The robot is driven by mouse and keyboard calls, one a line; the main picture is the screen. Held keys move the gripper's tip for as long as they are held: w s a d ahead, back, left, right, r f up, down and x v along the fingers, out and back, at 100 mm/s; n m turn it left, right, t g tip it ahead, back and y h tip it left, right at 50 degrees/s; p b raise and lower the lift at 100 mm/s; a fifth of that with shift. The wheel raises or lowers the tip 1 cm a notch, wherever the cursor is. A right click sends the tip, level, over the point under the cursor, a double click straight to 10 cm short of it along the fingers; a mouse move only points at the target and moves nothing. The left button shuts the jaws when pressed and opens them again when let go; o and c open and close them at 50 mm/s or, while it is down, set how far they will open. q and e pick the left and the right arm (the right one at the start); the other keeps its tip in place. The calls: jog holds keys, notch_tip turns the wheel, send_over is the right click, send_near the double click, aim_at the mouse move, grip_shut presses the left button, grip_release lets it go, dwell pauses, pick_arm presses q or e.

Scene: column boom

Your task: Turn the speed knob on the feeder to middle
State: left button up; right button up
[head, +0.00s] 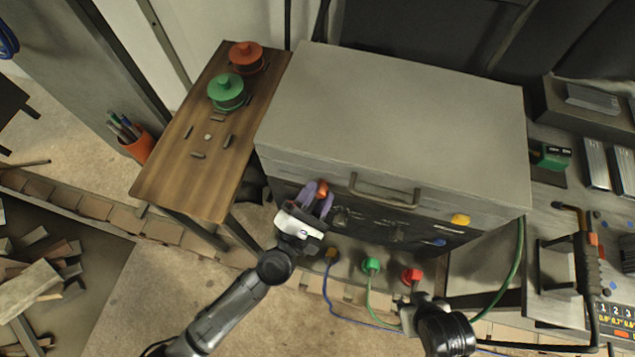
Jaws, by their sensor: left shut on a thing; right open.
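The feeder (400,100) is a large grey box with a bar handle (385,191) and a dark front panel. An orange-red knob (322,188) sits at the left of the panel. My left gripper (317,195) is shut on this knob, its purple fingers on either side. Its fingers hide part of the knob, and I cannot read a pointer or scale. Small dark controls (397,233) lie further right on the panel. My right gripper (412,302) is open below the panel, close under the red plug (411,275).
A wooden side table (170,165) with red (246,55) and green (227,91) lidded pieces stands left. A yellow button (460,219) is on the feeder's right.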

pick_arm(q)
jog(key=m+g+p, duration=0.1)
jog(key=m+p, duration=0.1)
jog(key=p, duration=0.1)
jog(key=m+g+p, duration=0.1)
jog(key=m+p, duration=0.2)
jog(key=m+g+p, duration=0.1)
jog(key=m+p, duration=0.1)
jog(key=p, duration=0.1)
jog(key=shift+r, duration=0.3)
jog(key=shift+f+m+g+p, duration=0.2)
jog(key=shift+m+g+p, duration=0.2)
jog(key=shift+m+p, duration=0.7)
jog(key=shift+f, duration=0.1)
jog(key=o, duration=0.9)
jog(key=b+v, duration=0.1)
jog(key=v, duration=1.3)
jog(key=shift+w+f, duration=0.1)
jog(key=shift+f, duration=0.05)
